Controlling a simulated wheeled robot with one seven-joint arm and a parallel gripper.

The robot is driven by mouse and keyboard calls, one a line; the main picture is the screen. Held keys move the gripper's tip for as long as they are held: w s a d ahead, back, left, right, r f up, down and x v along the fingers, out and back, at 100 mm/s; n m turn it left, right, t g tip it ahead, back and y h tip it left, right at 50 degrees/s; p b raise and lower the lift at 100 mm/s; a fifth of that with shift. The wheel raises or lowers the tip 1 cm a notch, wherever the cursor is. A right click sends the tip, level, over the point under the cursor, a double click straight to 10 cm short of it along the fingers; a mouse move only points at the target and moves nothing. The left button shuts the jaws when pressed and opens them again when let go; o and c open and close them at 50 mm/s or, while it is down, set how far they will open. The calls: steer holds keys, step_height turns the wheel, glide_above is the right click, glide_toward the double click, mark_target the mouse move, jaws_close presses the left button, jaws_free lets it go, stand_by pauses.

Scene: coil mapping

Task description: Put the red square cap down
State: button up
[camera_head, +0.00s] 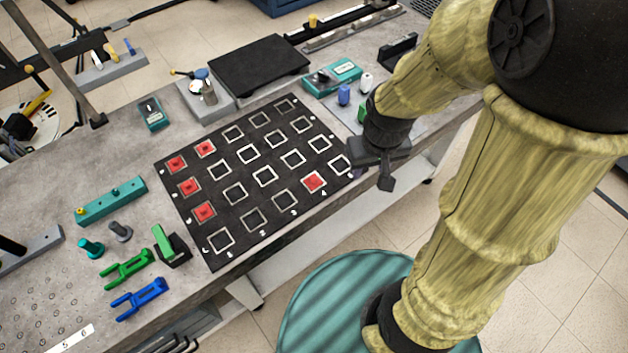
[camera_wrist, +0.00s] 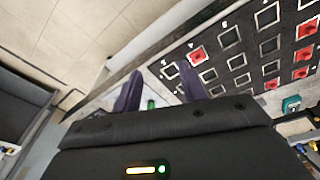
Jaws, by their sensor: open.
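A red square cap (camera_head: 314,181) lies in a white-outlined square near the right front edge of the black grid board (camera_head: 234,172). It also shows in the wrist view (camera_wrist: 197,54), just beyond my right finger. Several other red square caps (camera_head: 188,187) sit in squares at the board's left end. My gripper (camera_head: 380,172) is just right of the board, above the table's front edge. In the wrist view its two dark fingers (camera_wrist: 160,82) are apart with nothing held between them. The lone cap is clear of the fingers.
Blue, white and green small parts (camera_head: 344,94) stand on a light plate behind my gripper. A black flat plate (camera_head: 259,66) lies behind the board. Green and blue forks (camera_head: 139,298) and a teal block (camera_head: 111,199) lie to the left. Several board squares are empty.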

mark_target(295, 195)
steer(key=w+a+f+n+h+b, duration=0.1)
steer(key=a+f+n+h, duration=0.2)
steer(key=a+f+n, duration=0.2)
steer(key=a+f+n+h+b, duration=0.2)
steer(key=a+f+n+h, duration=0.1)
steer(key=a+n, duration=0.3)
steer(key=w+a+f+n+h+b, duration=0.1)
steer(key=a+f+n+h+b, duration=0.1)
steer(key=a+f+n, duration=0.4)
steer(key=shift+w+a+f+n+t+h, duration=0.3)
steer(key=shift+w+a+t+h, duration=0.1)
steer(key=shift+h, duration=0.2)
steer(key=a+n+t, duration=0.1)
steer(key=a, duration=0.1)
steer(key=s+a+n+t+h, duration=0.1)
steer(key=a+n+t, duration=0.1)
steer(key=a, duration=0.1)
steer(key=a+n+t+b, duration=0.1)
steer(key=a, duration=0.1)
steer(key=shift+s+a+n+t+h, duration=0.25)
steer(key=shift+a+n+t+h, duration=0.05)
steer(key=shift+n+t+h, duration=0.1)
steer(key=shift+s+a+r+n, duration=0.1)
steer(key=shift+a+n, duration=0.2)
steer(key=shift+a, duration=0.1)
